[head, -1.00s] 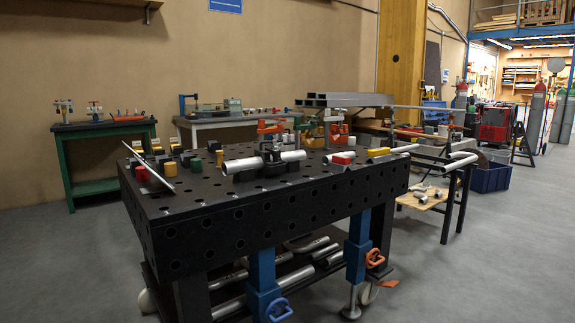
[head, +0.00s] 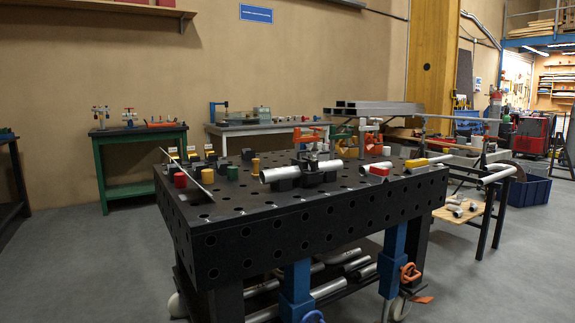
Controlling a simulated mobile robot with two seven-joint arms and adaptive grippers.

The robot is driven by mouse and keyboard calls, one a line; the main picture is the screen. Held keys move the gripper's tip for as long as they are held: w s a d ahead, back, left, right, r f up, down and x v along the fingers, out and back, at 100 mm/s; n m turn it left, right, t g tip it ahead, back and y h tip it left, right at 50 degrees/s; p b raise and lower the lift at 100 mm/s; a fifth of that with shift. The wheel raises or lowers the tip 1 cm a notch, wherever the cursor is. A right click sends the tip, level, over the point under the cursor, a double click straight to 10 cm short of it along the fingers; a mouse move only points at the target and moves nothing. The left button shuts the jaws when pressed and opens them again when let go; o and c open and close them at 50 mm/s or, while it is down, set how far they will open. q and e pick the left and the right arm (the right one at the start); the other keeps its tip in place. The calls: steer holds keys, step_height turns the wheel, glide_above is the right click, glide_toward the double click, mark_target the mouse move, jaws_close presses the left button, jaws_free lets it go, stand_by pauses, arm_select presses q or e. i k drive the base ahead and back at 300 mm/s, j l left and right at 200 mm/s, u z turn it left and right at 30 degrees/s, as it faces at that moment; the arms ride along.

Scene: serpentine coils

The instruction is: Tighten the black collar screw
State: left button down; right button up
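A black perforated welding table (head: 290,232) stands in front of me. A silver pipe (head: 283,173) lies on its top, held by a black collar or clamp fixture (head: 318,172) near the middle. The collar's screw is too small to make out from here. Neither of my grippers is in the head view.
Grey floor (head: 90,265) is free at left. A pipe rack (head: 497,173) stands right.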

mark_target(313, 157)
steer(key=i+l+u, duration=0.1)
steer(key=u, duration=0.3)
steer(key=l+u, duration=0.15)
steer(key=u, duration=0.25)
steer(key=i+l+u, duration=0.1)
steer(key=u, duration=0.25)
steer(key=l+u, duration=0.2)
steer(key=u, duration=0.2)
steer(key=l+u, duration=0.3)
steer(key=l, duration=0.25)
steer(key=l+u, duration=0.25)
steer(key=l, duration=0.3)
steer(key=k, duration=0.05)
